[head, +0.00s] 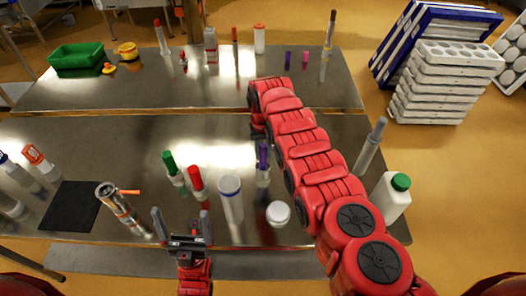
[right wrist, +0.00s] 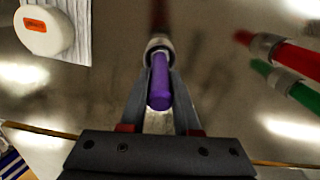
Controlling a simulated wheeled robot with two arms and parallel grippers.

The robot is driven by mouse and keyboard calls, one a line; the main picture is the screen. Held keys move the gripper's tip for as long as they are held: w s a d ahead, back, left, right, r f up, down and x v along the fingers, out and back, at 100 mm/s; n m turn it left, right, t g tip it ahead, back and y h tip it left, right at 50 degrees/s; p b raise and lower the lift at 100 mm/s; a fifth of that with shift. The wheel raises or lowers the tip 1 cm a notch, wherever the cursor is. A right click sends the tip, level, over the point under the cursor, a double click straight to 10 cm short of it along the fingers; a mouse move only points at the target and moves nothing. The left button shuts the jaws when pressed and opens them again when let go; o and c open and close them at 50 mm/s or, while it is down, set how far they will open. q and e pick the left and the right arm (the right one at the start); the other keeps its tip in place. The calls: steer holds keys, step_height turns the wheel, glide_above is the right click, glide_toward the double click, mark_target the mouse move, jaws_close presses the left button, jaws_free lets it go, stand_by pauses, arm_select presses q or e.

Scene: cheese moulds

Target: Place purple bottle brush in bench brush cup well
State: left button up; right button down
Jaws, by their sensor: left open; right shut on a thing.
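The purple bottle brush shows as a purple handle (right wrist: 159,82) between my right gripper's fingers in the right wrist view. It also shows upright in the head view (head: 263,156), below my right arm. My right gripper (right wrist: 159,75) is shut on it. A grey ring-shaped cup or collar (right wrist: 158,45) surrounds the far end of the handle; a greyish cup-like piece (head: 263,179) shows under it in the head view. I cannot tell whether the brush is fully seated. My left gripper (head: 182,220) is open and empty at the near bench edge.
Green (head: 169,161) and red (head: 195,179) handled items stand left of the purple one. A white cylinder (head: 231,200), a white round jar (head: 278,214) and a green-capped bottle (head: 392,198) stand close by. A metal cylinder (head: 122,208) stands left of my left gripper.

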mark_target(263, 145)
steer(key=shift+f, duration=0.2)
steer(key=c, duration=0.6)
jaws_free()
steer(key=shift+c, duration=0.2)
steer(key=shift+r+p, duration=0.4)
steer(key=shift+r, duration=0.35)
step_height(263, 145, up, 2)
steer(key=shift+r+p, duration=0.15)
steer(key=shift+p, duration=0.35)
steer(key=shift+r+b, duration=0.8)
steer(key=shift+b, duration=0.2)
step_height(263, 145, up, 6)
steer(key=shift+r+b, duration=0.1)
steer(key=shift+b, duration=0.95)
steer(key=shift+r, duration=0.4)
